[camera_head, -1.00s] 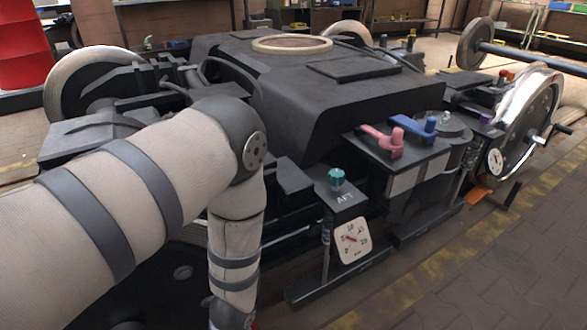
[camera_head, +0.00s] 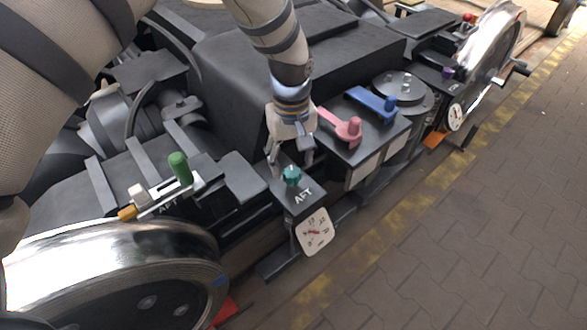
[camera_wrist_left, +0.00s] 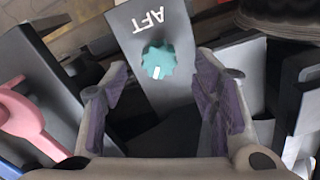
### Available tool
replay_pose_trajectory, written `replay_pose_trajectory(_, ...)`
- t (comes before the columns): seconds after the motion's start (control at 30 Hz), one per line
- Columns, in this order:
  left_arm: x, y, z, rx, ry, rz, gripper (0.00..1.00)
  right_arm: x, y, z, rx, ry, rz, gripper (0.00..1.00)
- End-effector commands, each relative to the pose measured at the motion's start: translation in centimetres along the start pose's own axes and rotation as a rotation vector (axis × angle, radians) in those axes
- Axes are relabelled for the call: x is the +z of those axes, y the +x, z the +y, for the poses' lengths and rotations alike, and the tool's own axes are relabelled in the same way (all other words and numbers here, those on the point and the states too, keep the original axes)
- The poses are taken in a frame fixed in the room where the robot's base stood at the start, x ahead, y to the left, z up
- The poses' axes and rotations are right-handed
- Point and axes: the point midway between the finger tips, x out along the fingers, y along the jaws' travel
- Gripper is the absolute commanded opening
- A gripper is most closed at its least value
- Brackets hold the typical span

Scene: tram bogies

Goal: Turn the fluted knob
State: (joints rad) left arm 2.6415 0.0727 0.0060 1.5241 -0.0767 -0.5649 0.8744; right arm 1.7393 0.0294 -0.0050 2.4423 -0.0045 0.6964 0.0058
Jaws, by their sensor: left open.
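The teal fluted knob (camera_head: 292,176) sits on top of a dark post marked AFT, above a white dial gauge (camera_head: 315,233). In the left wrist view the knob (camera_wrist_left: 158,61) shows a white mark on its near side. My left gripper (camera_head: 290,166) points down just above and behind the knob in the head view. It is open and empty, and its purple-padded fingers (camera_wrist_left: 165,95) stand to either side of and short of the knob in the wrist view. I see no contact with the knob. My right gripper is not in view.
A pink lever (camera_head: 343,127) and a blue lever (camera_head: 373,102) stand on the box to the right. A green handle (camera_head: 180,168) and a white one (camera_head: 139,194) are at left. A shiny wheel (camera_head: 120,270) fills the lower left. The paved floor at right is clear.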

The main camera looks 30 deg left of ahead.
Motion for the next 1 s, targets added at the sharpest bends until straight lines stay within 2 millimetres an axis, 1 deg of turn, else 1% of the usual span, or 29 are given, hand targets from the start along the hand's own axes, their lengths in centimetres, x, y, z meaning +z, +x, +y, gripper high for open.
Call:
replay_pose_trajectory(0.03,0.0,1.4,0.0,-0.002,0.0,-0.002,0.54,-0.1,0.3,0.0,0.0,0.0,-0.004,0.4)
replay_pose_trajectory(0.1,0.0,2.6,-0.1,-0.002,0.0,-0.001,0.54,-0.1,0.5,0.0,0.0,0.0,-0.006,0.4)
replay_pose_trajectory(0.2,0.0,3.6,0.0,0.0,0.0,0.001,0.54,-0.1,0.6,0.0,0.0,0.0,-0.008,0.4)
replay_pose_trajectory(0.3,0.0,4.0,0.1,0.002,0.0,0.002,0.54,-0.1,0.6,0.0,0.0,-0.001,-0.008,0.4)
replay_pose_trajectory(0.5,0.0,4.0,0.1,0.002,0.001,0.002,0.54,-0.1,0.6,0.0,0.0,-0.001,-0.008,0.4)
replay_pose_trajectory(0.53,-0.1,4.0,0.1,0.002,0.001,0.002,0.52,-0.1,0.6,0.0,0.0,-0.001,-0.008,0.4)
replay_pose_trajectory(0.57,0.0,4.0,0.1,0.002,0.001,0.002,0.45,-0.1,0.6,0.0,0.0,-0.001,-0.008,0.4)
replay_pose_trajectory(0.6,0.0,4.0,0.1,0.002,0.001,0.002,0.36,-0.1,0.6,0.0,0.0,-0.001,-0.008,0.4)
replay_pose_trajectory(0.67,0.0,4.0,0.1,0.002,0.001,0.002,0.22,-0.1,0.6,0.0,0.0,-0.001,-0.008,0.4)
replay_pose_trajectory(0.7,0.0,4.0,0.1,0.002,0.001,0.002,0.13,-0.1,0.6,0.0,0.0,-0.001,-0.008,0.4)
replay_pose_trajectory(0.73,0.0,4.0,0.1,0.002,0.001,0.002,0.06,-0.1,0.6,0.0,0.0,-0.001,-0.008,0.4)
replay_pose_trajectory(1.0,0.0,3.9,0.0,0.002,0.017,0.002,0.06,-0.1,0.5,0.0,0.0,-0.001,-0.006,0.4)
